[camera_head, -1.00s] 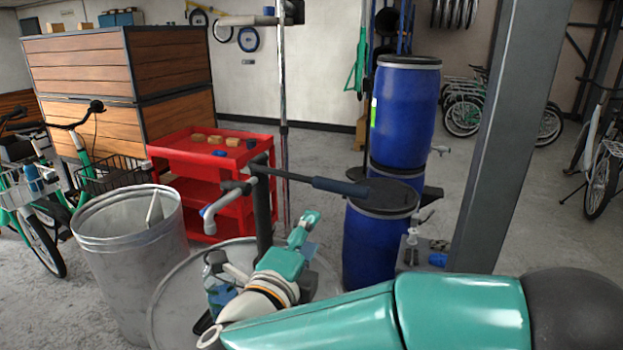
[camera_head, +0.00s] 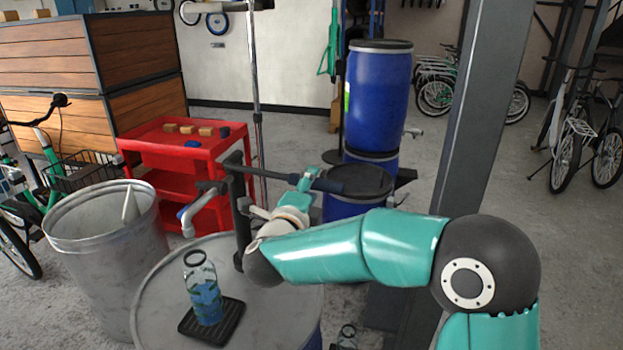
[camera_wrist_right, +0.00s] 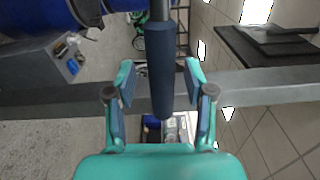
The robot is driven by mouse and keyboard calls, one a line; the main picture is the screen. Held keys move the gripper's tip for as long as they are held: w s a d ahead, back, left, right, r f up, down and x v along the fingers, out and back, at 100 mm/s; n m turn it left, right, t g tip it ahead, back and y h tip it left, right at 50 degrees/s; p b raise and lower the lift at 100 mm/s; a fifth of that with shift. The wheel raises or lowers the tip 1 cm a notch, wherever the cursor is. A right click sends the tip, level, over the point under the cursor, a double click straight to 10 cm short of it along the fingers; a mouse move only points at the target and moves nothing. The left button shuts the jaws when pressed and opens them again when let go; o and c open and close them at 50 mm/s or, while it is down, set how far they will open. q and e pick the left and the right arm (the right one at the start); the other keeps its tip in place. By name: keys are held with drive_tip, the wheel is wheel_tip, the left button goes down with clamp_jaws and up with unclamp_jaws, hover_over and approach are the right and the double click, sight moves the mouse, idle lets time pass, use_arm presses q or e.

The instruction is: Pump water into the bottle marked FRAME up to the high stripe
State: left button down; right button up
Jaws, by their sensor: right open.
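A clear bottle (camera_head: 204,292) with blue liquid or tint in its lower part stands upright on a black pad (camera_head: 228,322) on the grey drum top. Its lettering and stripes cannot be read. The hand pump has a dark post (camera_head: 241,205), a grey spout (camera_head: 186,218) left of the post and a long handle (camera_head: 268,173) reaching right. The spout is above and left of the bottle. My right gripper (camera_head: 309,181) is at the handle's grip. In the right wrist view, the blue-grey handle grip (camera_wrist_right: 160,62) lies between the open fingers (camera_wrist_right: 160,88), with gaps on both sides. My left gripper is out of view.
A metal bin (camera_head: 105,245) stands left of the drum (camera_head: 165,275). A red cart (camera_head: 165,145) is behind it. Stacked blue barrels (camera_head: 376,100) and a grey post (camera_head: 478,110) stand right. Another bottle (camera_head: 346,338) shows at the bottom edge.

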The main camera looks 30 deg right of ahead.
drive_tip(key=shift+x, duration=0.8)
drive_tip(key=shift+c, duration=0.3)
clamp_jaws()
